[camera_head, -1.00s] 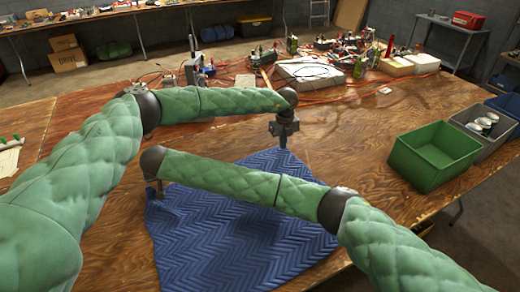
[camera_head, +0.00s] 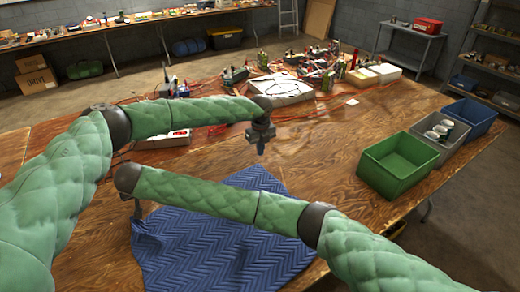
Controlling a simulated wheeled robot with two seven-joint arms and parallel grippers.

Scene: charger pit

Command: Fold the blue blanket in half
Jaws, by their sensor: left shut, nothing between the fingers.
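The blue blanket (camera_head: 225,262) with a zigzag quilted pattern lies on the wooden table, partly covered by my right forearm. Its far corner shows beyond that arm. My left gripper (camera_head: 261,149) points down just beyond this far corner, and it is shut with nothing held. My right arm crosses the picture from the lower right. My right gripper (camera_head: 137,208) shows only in small part below its wrist, at the blanket's left edge. Its fingers are too hidden to tell whether they are open or grip the cloth.
A green bin (camera_head: 400,165), a grey bin (camera_head: 441,140) with cans and a blue bin (camera_head: 470,116) stand at the table's right. Tools, orange cables and a white box (camera_head: 281,89) crowd the far side. Bare wood lies between the blanket and the green bin.

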